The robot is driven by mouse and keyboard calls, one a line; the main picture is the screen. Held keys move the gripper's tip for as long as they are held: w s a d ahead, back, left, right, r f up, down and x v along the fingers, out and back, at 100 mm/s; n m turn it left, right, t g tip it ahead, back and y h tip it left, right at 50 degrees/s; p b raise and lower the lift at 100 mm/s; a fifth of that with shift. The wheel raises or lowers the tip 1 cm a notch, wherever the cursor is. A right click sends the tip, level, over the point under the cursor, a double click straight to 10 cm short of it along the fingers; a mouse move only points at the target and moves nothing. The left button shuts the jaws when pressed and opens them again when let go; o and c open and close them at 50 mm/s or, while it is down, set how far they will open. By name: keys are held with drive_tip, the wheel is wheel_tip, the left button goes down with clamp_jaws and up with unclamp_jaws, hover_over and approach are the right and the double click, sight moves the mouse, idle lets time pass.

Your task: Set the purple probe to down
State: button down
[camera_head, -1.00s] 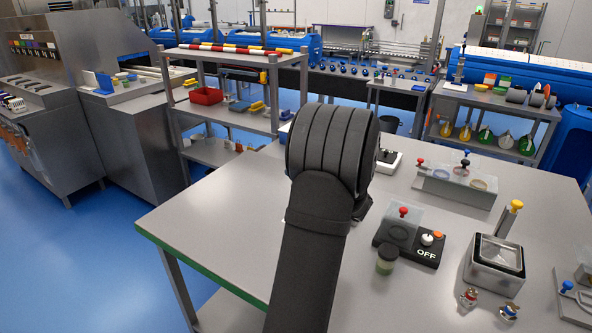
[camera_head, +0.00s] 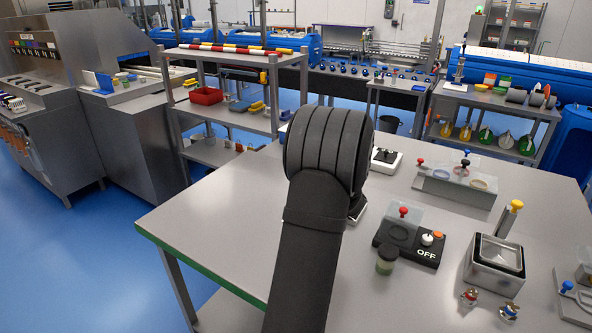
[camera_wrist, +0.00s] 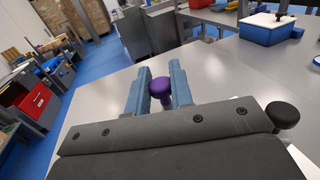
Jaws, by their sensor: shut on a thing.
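The purple probe (camera_wrist: 160,88) shows in the wrist view as a rounded purple knob on a stem. My gripper (camera_wrist: 159,90) has its two blue-grey fingers on either side of the knob and is shut on it. The lower end of the probe and what it is mounted on are hidden behind the gripper body. In the head view my dark arm hides the purple probe and the fingertips. Whether the probe is up or down cannot be told.
A black box marked OFF (camera_head: 426,254) with a red knob, a small jar (camera_head: 386,261), a clear-lidded box (camera_head: 494,262) with a yellow handle and a grey block with several cups (camera_head: 455,190) stand on the table at right. The table's left part (camera_head: 215,215) is clear.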

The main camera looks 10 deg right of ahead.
drive_tip(key=shift+f, duration=1.7)
drive_tip(key=c, duration=1.3)
unclamp_jaws()
drive_tip(key=shift+o, duration=0.2)
drive_tip(key=v, duration=1.7)
drive_tip(key=shift+s, duration=0.25)
